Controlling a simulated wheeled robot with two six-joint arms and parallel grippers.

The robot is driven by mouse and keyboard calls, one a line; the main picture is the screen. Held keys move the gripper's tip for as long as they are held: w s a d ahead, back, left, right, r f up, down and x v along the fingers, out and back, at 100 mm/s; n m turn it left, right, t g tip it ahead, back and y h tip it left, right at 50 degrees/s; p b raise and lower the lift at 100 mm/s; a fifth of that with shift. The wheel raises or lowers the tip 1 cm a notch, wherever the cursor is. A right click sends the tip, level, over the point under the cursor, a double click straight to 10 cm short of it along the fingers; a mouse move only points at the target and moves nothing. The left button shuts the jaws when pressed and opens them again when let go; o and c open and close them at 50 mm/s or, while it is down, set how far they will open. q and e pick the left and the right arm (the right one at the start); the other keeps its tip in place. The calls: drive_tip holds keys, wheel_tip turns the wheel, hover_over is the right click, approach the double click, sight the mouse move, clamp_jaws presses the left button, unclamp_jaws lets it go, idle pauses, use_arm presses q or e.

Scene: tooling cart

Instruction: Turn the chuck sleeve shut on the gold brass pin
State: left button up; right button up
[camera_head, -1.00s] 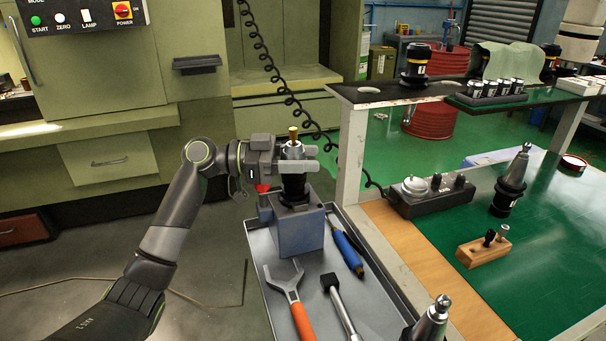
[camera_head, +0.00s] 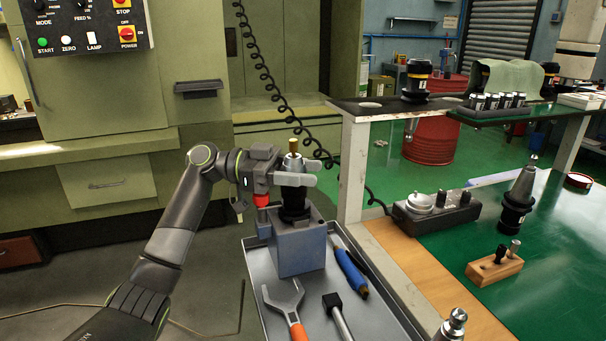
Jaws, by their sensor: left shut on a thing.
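The gold brass pin (camera_head: 293,145) stands upright in the top of the chuck. The chuck's silver sleeve (camera_head: 292,161) shows just below the pin, above a black lower body (camera_head: 294,205). The chuck stands upright on a blue-grey block (camera_head: 298,252). My left gripper (camera_head: 304,173) comes in from the left and is shut on the chuck sleeve, with its pale fingers across it. The fingers hide part of the sleeve, and I cannot tell how tight the sleeve is on the pin. My right gripper is not in view.
The block stands in a grey tray (camera_head: 256,272) with a blue-handled tool (camera_head: 350,270), an open-ended wrench (camera_head: 285,300) and a black-headed tool (camera_head: 335,305). A bench with a green top (camera_head: 565,240) stands at right. A coiled cable (camera_head: 275,90) hangs behind the gripper.

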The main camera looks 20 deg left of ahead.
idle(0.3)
use_arm(q)
drive_tip(key=o, duration=1)
drive_tip(key=shift+a, duration=0.3)
drive_tip(key=a, duration=0.5)
drive_tip(key=a+b, duration=0.1)
drive_tip(key=a, duration=0.5)
drive_tip(key=s+a+b, duration=0.1)
drive_tip(key=a, duration=0.4)
drive_tip(key=shift+a, duration=0.35)
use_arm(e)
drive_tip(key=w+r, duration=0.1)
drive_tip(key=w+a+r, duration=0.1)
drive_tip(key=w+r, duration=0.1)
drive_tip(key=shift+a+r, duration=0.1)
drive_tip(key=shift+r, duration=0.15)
